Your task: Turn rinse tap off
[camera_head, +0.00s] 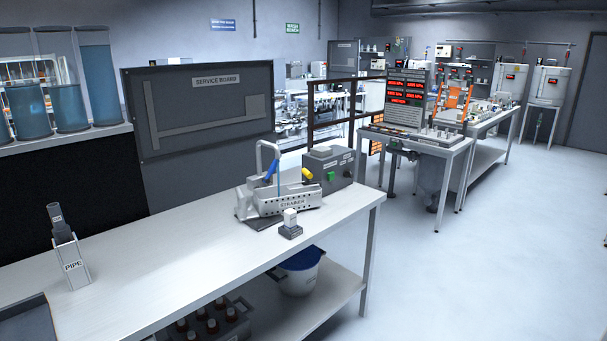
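A grey gooseneck tap (259,160), which looks like the rinse tap, stands at the far part of the white bench. A slanted blue piece (271,169) shows under its bend; I cannot tell whether it is a lever or water. A grey perforated strainer (291,200), labelled STRAINER, sits at the tap and hides its lower part. Neither of my grippers is in view.
A grey box (334,177) with a green button and a yellow knob (307,174) stands behind the strainer. A small white-topped block (290,225) stands in front. A PIPE holder (71,263) stands at left. The white bench (165,255) is clear between them.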

